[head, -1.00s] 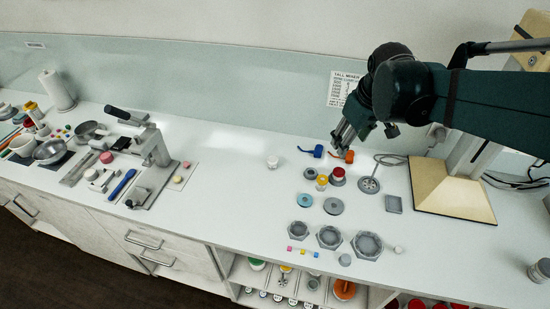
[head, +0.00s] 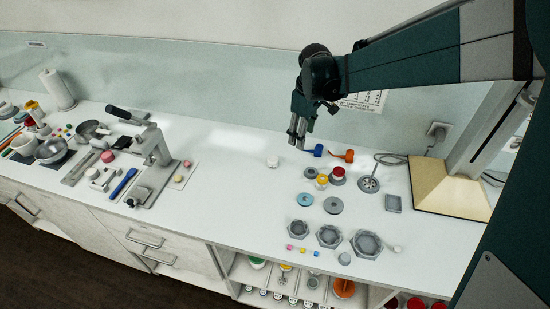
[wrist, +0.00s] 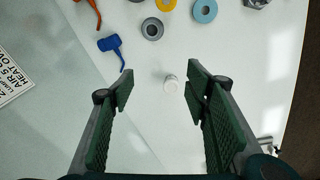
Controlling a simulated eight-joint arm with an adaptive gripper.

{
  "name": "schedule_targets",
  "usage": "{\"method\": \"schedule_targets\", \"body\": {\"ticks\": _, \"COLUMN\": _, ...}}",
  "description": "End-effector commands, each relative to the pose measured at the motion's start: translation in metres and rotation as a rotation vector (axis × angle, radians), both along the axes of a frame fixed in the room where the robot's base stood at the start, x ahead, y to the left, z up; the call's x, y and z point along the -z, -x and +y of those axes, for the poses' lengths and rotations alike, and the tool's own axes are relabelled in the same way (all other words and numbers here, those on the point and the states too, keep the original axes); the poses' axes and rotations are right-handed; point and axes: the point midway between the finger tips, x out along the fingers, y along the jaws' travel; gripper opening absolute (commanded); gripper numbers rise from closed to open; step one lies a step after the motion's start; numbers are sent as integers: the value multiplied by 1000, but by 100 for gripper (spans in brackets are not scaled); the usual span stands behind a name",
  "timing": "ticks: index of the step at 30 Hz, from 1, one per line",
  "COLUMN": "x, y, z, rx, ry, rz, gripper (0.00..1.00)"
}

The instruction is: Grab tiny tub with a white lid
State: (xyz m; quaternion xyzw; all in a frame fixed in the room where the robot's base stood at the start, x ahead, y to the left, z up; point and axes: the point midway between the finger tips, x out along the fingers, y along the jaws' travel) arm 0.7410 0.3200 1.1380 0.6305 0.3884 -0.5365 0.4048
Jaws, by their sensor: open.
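The tiny tub with a white lid (head: 272,161) stands upright and alone on the white counter in the head view. In the wrist view the tub (wrist: 170,82) lies between the lines of the two fingers, a little beyond the fingertips, nearer the right one. My gripper (head: 297,138) is above the counter, to the right of the tub and apart from it. In the wrist view my gripper (wrist: 160,85) is open and empty, with both green pads showing.
A blue tool (head: 315,151) and an orange tool (head: 344,155) lie right of the tub. A metal press (head: 152,145) stands to the left. The counter around the tub is clear.

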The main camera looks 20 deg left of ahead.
Motion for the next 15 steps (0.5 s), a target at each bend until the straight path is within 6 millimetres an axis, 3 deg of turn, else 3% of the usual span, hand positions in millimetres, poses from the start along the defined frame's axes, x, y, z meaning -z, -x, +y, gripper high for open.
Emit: {"method": "schedule_targets", "body": {"ticks": 15, "x": 77, "y": -25, "z": 88, "rx": -231, "ry": 54, "rz": 78, "gripper": 47}}
